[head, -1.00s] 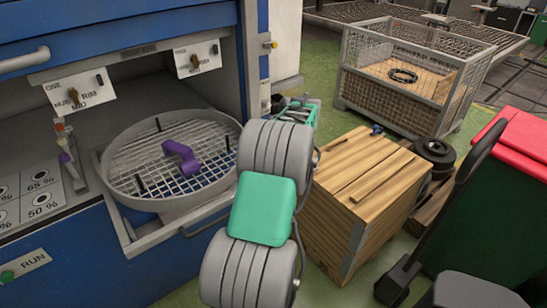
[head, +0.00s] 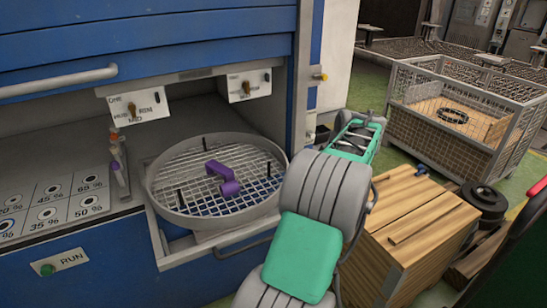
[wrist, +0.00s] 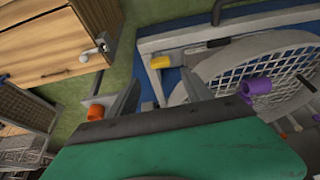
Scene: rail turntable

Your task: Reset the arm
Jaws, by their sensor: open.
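My gripper (wrist: 160,92) shows in the wrist view with its two grey fingers apart and nothing between them. Its green body fills the bottom of that view. In the head view my arm reaches out beside the round turntable, and I cannot make out the fingers there. The turntable (head: 160,205) is a grey ring with a white mesh, and its rim and mesh show in the wrist view (wrist: 285,45). A purple angled part (head: 222,176) lies on the mesh, apart from my gripper. It also shows in the wrist view (wrist: 256,87).
The blue machine (head: 290,70) stands behind the turntable, with percent buttons (head: 45,214) and a RUN button (head: 47,269) at left. A wooden crate (head: 425,225) stands right of my arm, a wire cage (head: 440,140) behind it. Green floor shows between.

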